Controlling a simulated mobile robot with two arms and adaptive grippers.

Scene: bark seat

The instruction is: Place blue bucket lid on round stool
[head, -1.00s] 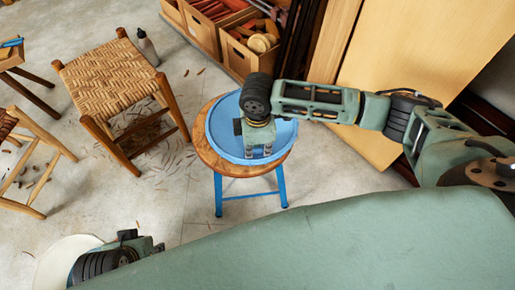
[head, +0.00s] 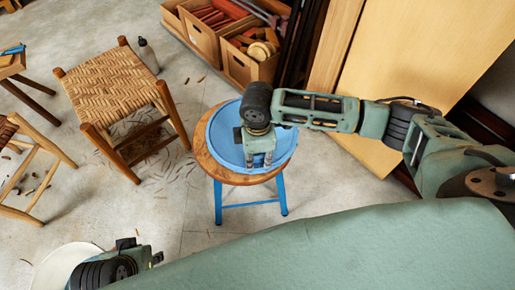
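The blue bucket lid (head: 229,148) is a shallow round disc with a raised rim. It lies over the wooden top of the round stool (head: 206,162), which has blue legs. The lid sits a little off centre to the right, so bare wood shows along the left and front. My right gripper (head: 260,166) points down over the front part of the lid. Its two fingers are apart, with blue lid showing between them; whether the tips touch it is unclear. My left gripper (head: 156,258) is at the bottom left, away from the stool, and its fingers are hardly visible.
A woven-seat stool (head: 110,85) stands left of the round stool, with a bottle (head: 148,55) behind it. Wooden crates (head: 243,66) and leaning boards (head: 420,50) are at the back. A pale round object (head: 55,268) is at bottom left. Shavings litter the floor.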

